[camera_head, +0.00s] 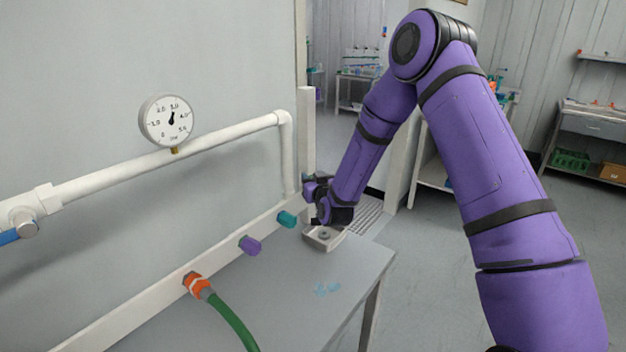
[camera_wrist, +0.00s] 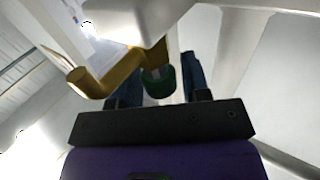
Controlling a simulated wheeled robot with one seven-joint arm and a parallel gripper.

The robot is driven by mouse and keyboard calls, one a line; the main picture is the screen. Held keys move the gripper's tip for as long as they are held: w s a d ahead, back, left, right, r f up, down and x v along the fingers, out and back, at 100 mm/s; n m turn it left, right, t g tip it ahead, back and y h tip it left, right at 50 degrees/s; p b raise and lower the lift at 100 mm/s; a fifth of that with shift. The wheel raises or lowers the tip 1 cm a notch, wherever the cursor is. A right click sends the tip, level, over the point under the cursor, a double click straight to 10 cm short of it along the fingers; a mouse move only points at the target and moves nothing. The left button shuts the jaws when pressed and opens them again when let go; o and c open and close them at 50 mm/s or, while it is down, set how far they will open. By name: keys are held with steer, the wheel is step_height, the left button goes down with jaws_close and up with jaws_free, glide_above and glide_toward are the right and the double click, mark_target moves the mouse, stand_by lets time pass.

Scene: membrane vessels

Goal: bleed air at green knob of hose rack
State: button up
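In the wrist view a dark green knob (camera_wrist: 159,82) sits between the two dark fingers of my gripper (camera_wrist: 162,74). The fingers are apart, with a visible gap on the right side of the knob; contact on the left is unclear. A brass bent pipe (camera_wrist: 95,82) runs close by on the left. In the head view my gripper (camera_head: 322,208) is at the far end of the white rack rail (camera_head: 222,255), above a small pale tray (camera_head: 318,243). The green knob cannot be made out there, behind my gripper.
The rail also carries a teal fitting (camera_head: 287,219), a purple fitting (camera_head: 250,245) and an orange coupling (camera_head: 196,284) with a green hose (camera_head: 235,323). A pressure gauge (camera_head: 167,121) stands on the white pipe (camera_head: 120,182). The grey bench top (camera_head: 270,290) is mostly clear.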

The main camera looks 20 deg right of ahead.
steer(key=c, duration=0.6)
steer(key=shift+o, duration=0.2)
steer(key=shift+n+y, duration=0.3)
steer(key=shift+y, duration=0.2)
steer(key=n+g+y, duration=0.1)
steer(key=n+y, duration=0.1)
steer(key=y, duration=0.1)
steer(key=n+g+y, duration=0.1)
steer(key=n+y, duration=0.2)
steer(key=y, duration=0.1)
steer(key=shift+d+g+y, duration=0.1)
steer(key=shift+g+y, duration=0.2)
steer(key=n+g+y, duration=0.6)
steer(key=shift+g+y, duration=0.3)
steer(key=o, duration=0.9)
steer(key=v, duration=1)
steer(key=shift+s+d, duration=0.15)
steer(key=shift+d, duration=0.15)
